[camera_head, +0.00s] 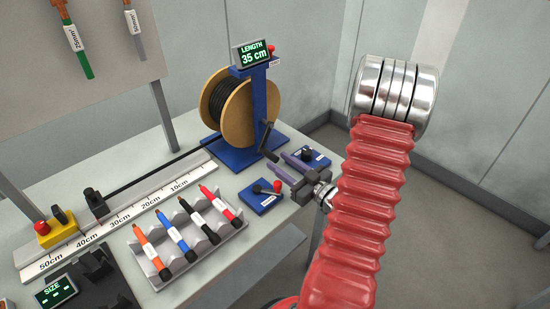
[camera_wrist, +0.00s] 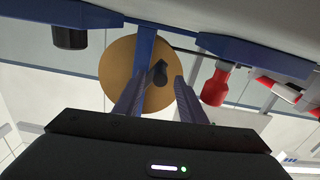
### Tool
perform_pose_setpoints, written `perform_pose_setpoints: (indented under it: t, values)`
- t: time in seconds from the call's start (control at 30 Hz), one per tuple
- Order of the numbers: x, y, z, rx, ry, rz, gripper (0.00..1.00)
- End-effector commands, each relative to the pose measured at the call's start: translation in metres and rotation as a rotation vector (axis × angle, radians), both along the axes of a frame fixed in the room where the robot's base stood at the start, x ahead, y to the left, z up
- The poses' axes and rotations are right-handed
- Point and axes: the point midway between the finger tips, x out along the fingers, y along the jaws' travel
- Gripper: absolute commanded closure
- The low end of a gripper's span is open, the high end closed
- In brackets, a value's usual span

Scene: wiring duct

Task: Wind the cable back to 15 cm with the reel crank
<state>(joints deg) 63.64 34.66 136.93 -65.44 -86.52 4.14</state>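The cable reel (camera_head: 237,118) has wooden flanges and black cable wound on it, in a blue stand (camera_head: 259,100). The display (camera_head: 252,53) on top reads LENGTH 35 cm. The black crank (camera_head: 267,140) is on the near side of the stand. The black cable (camera_head: 160,164) runs left from the reel along the ruler. My gripper (camera_head: 288,166) is open, just in front and to the right of the crank. In the wrist view the crank handle (camera_wrist: 158,73) appears between my two fingertips (camera_wrist: 157,85), over the reel disc (camera_wrist: 117,64); I see no grip on it.
A small blue box with a lever (camera_head: 263,194) and another with a black knob (camera_head: 309,156) flank my gripper. A grey rack (camera_head: 175,262) of several coloured cables, a ruler (camera_head: 122,217) and a yellow box with a red button (camera_head: 55,234) are to the left.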

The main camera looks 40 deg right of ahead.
Motion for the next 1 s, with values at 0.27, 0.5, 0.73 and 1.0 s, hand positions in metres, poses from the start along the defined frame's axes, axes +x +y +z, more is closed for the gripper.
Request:
perform_pose_setpoints:
  t: [0.27, 0.5, 0.73, 1.0]
  values:
    - [0.03, 0.002, 0.0, -0.001, 0.0, 0.003, 0.63]
    - [0.037, 0.002, 0.0, 0.001, 0.0, 0.001, 0.63]
    - [0.036, 0.002, 0.0, 0.001, 0.0, 0.002, 0.66]
    - [0.036, 0.002, 0.0, 0.0, 0.0, 0.002, 0.85]
